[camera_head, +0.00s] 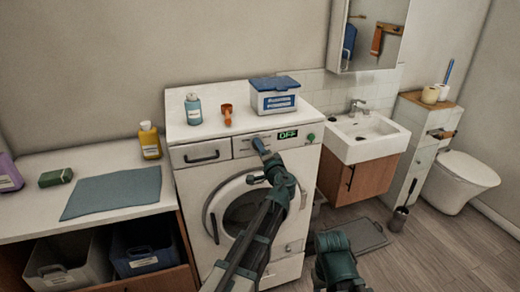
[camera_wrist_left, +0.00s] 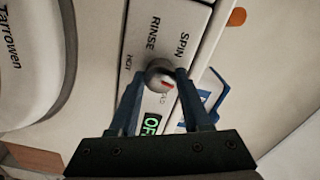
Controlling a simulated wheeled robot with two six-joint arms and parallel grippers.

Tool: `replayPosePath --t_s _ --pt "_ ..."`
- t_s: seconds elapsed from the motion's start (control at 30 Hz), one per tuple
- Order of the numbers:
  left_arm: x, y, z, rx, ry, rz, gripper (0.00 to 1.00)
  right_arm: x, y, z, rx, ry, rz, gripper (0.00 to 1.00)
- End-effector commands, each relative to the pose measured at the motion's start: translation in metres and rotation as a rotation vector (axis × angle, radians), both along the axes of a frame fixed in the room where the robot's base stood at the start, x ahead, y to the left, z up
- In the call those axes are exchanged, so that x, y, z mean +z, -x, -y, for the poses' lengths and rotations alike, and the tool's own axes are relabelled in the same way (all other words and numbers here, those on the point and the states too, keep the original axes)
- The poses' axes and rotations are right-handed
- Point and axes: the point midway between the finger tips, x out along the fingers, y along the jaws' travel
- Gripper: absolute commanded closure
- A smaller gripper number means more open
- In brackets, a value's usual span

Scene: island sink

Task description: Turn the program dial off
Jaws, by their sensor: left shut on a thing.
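The program dial (camera_wrist_left: 158,74) is a small round grey knob with a red mark on the washing machine's front panel. In the left wrist view it sits between my left gripper's two blue fingers, which are shut on it. The red mark points to the lower right in that view. Labels SPIN, RINSE and HOT surround the dial. In the head view my left gripper (camera_head: 261,147) covers the dial. The green display (camera_head: 288,134) reads OFF; the wrist view shows it partly hidden (camera_wrist_left: 152,124). My right gripper's fingers are not visible.
A round green button (camera_head: 311,137) is right of the display. A sink (camera_head: 366,140) stands to the right.

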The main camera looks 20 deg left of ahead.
Motion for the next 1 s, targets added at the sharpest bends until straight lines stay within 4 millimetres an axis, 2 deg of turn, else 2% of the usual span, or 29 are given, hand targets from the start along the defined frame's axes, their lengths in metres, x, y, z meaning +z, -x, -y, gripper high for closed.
replayPosePath --t_s 0.4,1.0 --pt "-0.0013 0.0015 0.0002 0.001 0.176 0.116 1.0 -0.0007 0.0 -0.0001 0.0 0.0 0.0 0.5" --pt "-0.0016 0.0017 0.0002 0.002 0.213 0.14 1.0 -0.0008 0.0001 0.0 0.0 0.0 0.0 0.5"
